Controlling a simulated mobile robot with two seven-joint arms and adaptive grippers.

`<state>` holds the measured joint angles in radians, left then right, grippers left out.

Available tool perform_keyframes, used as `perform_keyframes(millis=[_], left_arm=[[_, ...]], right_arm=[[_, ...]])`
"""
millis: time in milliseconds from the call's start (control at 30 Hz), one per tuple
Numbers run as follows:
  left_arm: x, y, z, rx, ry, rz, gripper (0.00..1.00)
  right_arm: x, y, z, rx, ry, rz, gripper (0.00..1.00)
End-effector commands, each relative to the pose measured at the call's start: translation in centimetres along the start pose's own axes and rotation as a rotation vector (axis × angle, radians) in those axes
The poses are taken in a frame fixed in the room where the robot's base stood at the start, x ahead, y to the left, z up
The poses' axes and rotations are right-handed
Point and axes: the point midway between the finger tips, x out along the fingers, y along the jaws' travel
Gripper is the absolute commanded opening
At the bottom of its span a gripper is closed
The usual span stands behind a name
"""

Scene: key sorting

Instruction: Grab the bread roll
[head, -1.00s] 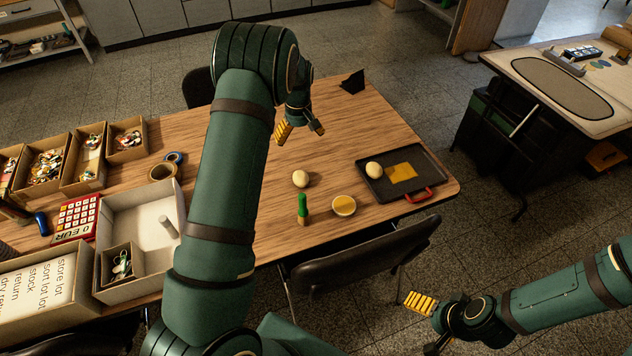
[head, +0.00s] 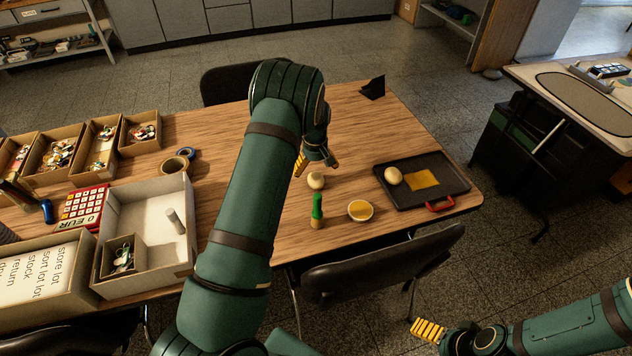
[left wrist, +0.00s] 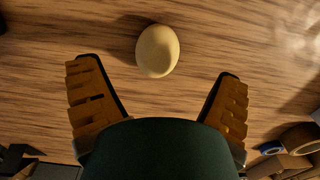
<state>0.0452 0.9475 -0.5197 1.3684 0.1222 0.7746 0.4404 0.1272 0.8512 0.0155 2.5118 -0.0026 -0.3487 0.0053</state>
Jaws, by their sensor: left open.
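A pale, round bread roll (head: 316,180) lies on the wooden table, and a similar pale roll (head: 393,176) sits on the dark tray (head: 448,181). My left gripper (head: 317,163) is open and empty just behind the table roll in the head view. In the left wrist view, the roll (left wrist: 157,51) lies ahead of the spread fingers (left wrist: 160,95), between their lines and a bit left of centre, not touched.
A green-topped brush (head: 317,211) and a small bowl (head: 360,210) stand in front of the roll. The tray also bears a yellow square (head: 421,180). Tape rolls (head: 175,165) and boxes (head: 140,208) fill the left side. A chair (head: 385,262) stands at the front edge.

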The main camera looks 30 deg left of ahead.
Motion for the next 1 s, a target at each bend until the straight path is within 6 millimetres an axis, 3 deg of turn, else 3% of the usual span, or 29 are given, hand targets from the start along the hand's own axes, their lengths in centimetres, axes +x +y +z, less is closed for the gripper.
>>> perform_keyframes(millis=[233, 533, 800, 1000], left_arm=[[1.4, 0.1, 0.2, 0.001, 0.0, 0.0, 0.92], [5.4, 0.2, 0.8, 0.0, -0.001, 0.0, 0.92], [5.6, 0.3, 0.7, 0.0, 0.001, 0.002, 0.9], [5.6, 0.3, 0.8, 0.0, 0.0, 0.001, 0.2]], right_arm=[[0.3, 0.1, -0.1, 0.0, 0.002, 0.0, 0.94], [1.1, 0.4, -0.1, -0.001, 0.006, 0.0, 0.94], [1.1, 0.4, -0.2, -0.001, 0.007, 0.0, 0.94], [1.1, 0.4, -0.2, -0.001, 0.006, 0.0, 0.94]])
